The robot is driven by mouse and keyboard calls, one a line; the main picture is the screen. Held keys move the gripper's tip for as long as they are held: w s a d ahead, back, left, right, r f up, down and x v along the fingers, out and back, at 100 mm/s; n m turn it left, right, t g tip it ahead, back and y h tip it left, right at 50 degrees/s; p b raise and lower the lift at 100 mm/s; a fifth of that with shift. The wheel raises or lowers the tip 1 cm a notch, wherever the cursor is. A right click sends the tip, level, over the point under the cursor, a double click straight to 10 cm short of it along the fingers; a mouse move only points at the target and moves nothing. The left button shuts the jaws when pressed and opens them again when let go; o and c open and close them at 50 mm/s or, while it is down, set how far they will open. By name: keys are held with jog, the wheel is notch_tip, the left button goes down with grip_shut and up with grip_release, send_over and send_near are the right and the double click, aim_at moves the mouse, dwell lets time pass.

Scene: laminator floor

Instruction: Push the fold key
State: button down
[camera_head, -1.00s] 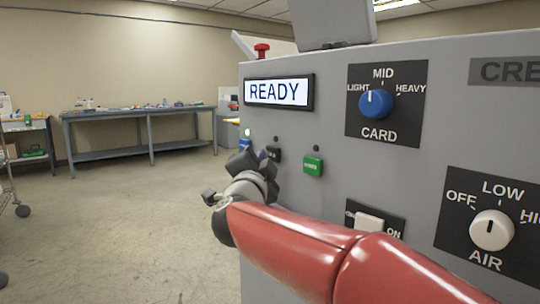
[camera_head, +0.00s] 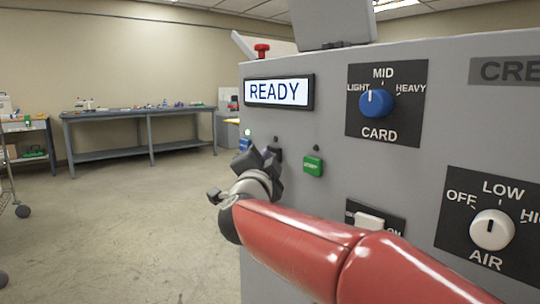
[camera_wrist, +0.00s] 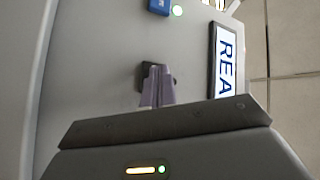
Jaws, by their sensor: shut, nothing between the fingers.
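A row of three keys is on the grey machine face: a blue key (camera_head: 245,144), a black key (camera_head: 275,152) and a green key (camera_head: 314,166). I cannot read which one is marked fold. My gripper (camera_head: 264,157) is in front of the black key and partly hides it. In the wrist view the shut, empty fingers (camera_wrist: 157,82) overlap the black key (camera_wrist: 143,74); I cannot tell whether they touch it. The blue key (camera_wrist: 159,5) is at the top there, beside a lit lamp (camera_wrist: 178,10).
A display (camera_head: 278,92) reads READY above the keys. A blue card knob (camera_head: 376,103), a white air knob (camera_head: 491,230) and a white switch (camera_head: 368,221) are to the right. A red button (camera_head: 262,50) is on top.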

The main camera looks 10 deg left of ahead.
jog(key=shift+s+a, duration=0.4)
jog(key=shift+s, duration=0.1)
dwell(0.3)
jog(key=s+a+p, duration=0.1)
jog(key=s+a, duration=0.3)
jog(key=shift+s, duration=0.3)
dwell(0.4)
